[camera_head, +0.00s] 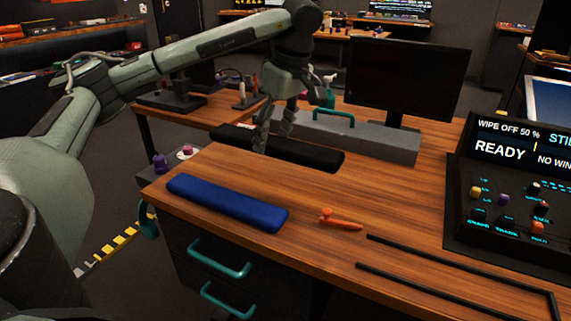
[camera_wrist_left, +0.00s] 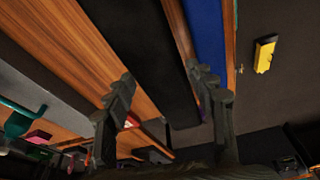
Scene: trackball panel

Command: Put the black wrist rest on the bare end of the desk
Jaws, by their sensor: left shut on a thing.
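The black wrist rest (camera_head: 312,158) is a long padded bar on or just above the wooden desk (camera_head: 335,190), in front of the grey block and the monitor. I cannot tell whether it touches the desk. My left gripper (camera_head: 270,136) reaches down and is shut on it, left of its middle. In the left wrist view the black wrist rest (camera_wrist_left: 150,55) runs between the fingers of my left gripper (camera_wrist_left: 162,95). The blue wrist rest (camera_head: 228,203) lies along the desk's near left edge. My right gripper is not in view.
A small orange tool (camera_head: 340,219) and a thin black frame (camera_head: 450,265) lie on the desk's front part. The trackball panel (camera_head: 520,190) stands at right. The grey block (camera_head: 370,140) with a teal handle and the monitor (camera_head: 408,80) stand behind. Bare wood lies between the two rests.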

